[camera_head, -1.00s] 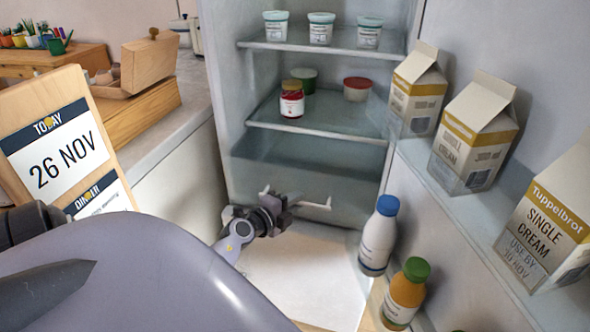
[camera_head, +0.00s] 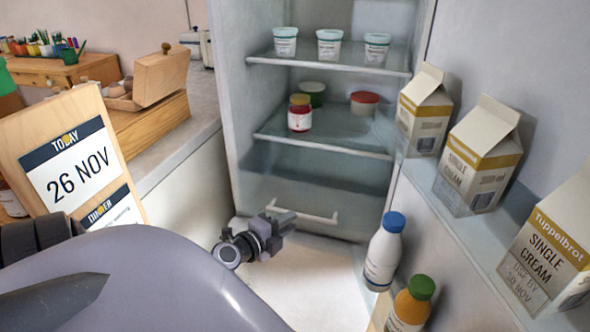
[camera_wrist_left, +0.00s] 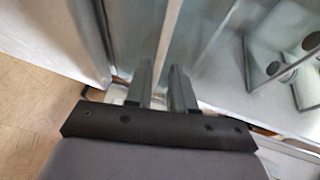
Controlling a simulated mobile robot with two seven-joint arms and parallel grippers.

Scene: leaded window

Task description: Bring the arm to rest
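My left gripper (camera_head: 284,222) is in front of the open fridge, low down, near the drawer handle (camera_head: 303,214). I cannot tell from the head view whether it touches the handle. In the left wrist view its two fingers (camera_wrist_left: 161,68) stand a little apart, with nothing seen between them. A fridge panel and shelf edges show close beyond the fingertips. My right gripper is in neither view.
Shelves hold white tubs (camera_head: 329,46), a red jar (camera_head: 300,113) and a red-lidded tub (camera_head: 364,103). The door holds cream cartons (camera_head: 478,158), a blue-capped bottle (camera_head: 383,252) and an orange bottle (camera_head: 411,305). A date board (camera_head: 75,160) stands left on the counter side.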

